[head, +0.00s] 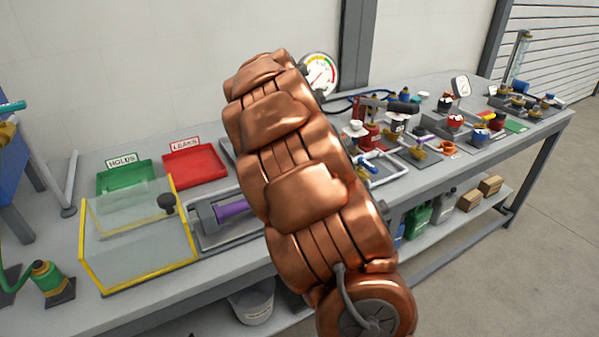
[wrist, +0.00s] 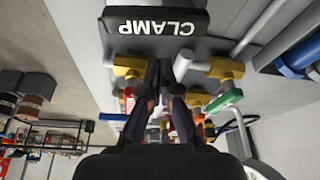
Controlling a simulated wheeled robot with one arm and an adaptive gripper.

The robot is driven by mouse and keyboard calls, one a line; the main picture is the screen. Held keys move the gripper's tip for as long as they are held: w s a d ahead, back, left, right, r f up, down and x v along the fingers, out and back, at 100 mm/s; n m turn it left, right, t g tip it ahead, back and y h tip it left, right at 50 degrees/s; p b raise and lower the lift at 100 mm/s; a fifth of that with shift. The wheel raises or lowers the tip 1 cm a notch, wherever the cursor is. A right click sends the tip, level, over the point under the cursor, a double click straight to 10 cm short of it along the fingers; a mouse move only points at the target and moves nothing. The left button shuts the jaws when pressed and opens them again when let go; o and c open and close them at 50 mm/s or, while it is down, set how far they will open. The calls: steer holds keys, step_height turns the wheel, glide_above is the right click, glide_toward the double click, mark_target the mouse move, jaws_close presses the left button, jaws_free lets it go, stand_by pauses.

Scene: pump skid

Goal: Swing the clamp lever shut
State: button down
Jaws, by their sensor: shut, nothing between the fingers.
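A black piece with white lettering "CLAMP" (wrist: 155,21) lies at the top of the wrist view. I cannot tell whether it is a label plate or part of the clamp lever. My gripper (wrist: 161,68) has its dark fingers together just below it in the picture, with nothing seen between them. Brass-coloured fittings on a silver pipe show on both sides of the fingertips, at left (wrist: 128,66) and right (wrist: 226,69). I cannot tell if the fingers touch anything. In the head view my copper arm covers the middle of the bench, and neither the gripper nor the clamp can be made out.
A green handle (wrist: 225,101) and a blue cylinder (wrist: 296,57) are right of my fingers. On the bench, a yellow-edged clear box (head: 137,235), a green tray (head: 125,178) and a red tray (head: 195,166) stand left of my arm. Several fittings crowd the right side.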

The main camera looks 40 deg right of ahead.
steer(key=b+v, duration=0.1)
steer(key=v, duration=0.8)
steer(key=shift+d+r, duration=0.3)
steer(key=shift+r, duration=0.15)
steer(key=shift+w, duration=0.1)
